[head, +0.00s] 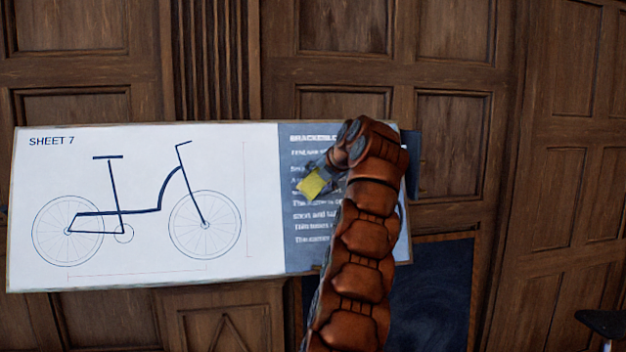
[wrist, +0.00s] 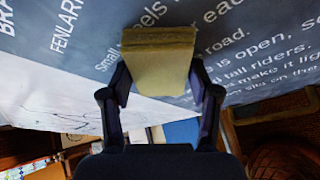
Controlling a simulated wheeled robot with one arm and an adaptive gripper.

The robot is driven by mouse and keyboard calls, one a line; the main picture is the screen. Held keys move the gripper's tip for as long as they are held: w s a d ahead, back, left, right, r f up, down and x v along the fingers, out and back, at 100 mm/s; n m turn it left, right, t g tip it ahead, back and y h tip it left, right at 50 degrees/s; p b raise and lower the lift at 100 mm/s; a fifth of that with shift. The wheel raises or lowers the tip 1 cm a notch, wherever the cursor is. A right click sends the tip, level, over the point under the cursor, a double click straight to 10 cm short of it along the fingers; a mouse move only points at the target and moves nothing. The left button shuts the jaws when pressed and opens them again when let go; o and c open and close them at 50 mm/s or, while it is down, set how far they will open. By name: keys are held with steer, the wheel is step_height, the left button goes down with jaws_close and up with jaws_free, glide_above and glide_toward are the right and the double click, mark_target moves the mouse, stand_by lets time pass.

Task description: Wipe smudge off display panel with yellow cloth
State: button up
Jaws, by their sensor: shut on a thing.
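The yellow cloth (head: 312,184) looks like a folded pad in my gripper (head: 322,177). In the wrist view, the cloth (wrist: 158,66) is pinched between the two dark fingers of my gripper (wrist: 160,78). The display panel is a wide board with a white bicycle drawing and a blue-grey text part (head: 300,248); the text part also shows in the wrist view (wrist: 85,35). The cloth is in front of the left side of the text part. I cannot tell whether it touches the surface. I cannot make out a smudge; my arm hides much of the text part.
Dark wood panelling (head: 420,45) stands behind the board. A dark framed board (head: 435,295) is below right of the panel, partly behind my arm. A dark seat or stool (head: 602,322) shows at the lower right. The white drawing side is unobstructed.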

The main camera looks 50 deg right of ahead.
mark_target(287, 186)
steer(key=shift+s+d+p, duration=0.75)
steer(key=shift+s+d, duration=0.3)
steer(key=shift+d, duration=0.3)
steer(key=shift+s+d+p, duration=0.75)
steer(key=shift+s+d, duration=0.25)
steer(key=shift+d, duration=0.3)
steer(key=shift+w+a+f, duration=0.1)
steer(key=shift+w, duration=0.05)
steer(key=shift+w+a, duration=0.15)
steer(key=shift+w+a+f+b, duration=0.1)
steer(key=shift+w+a+b, duration=0.55)
steer(key=shift+a, duration=0.2)
steer(key=shift+w+a+f+b, duration=0.1)
steer(key=shift+w+a+b, duration=0.45)
steer(key=shift+w+a, duration=0.25)
steer(key=shift+w+a+r+b, duration=0.1)
steer(key=shift+w+a+b, duration=0.35)
steer(key=shift+w+a, duration=0.55)
steer(key=shift+w+a+r+b, duration=0.1)
steer(key=shift+w+a+b, duration=0.4)
steer(key=shift+a, duration=0.9)
steer(key=shift+w+a+r+b, duration=0.1)
steer(key=shift+w+a+b, duration=0.25)
steer(key=shift+w+a, duration=0.7)
steer(key=shift+s+a, duration=0.15)
steer(key=shift+s, duration=0.05)
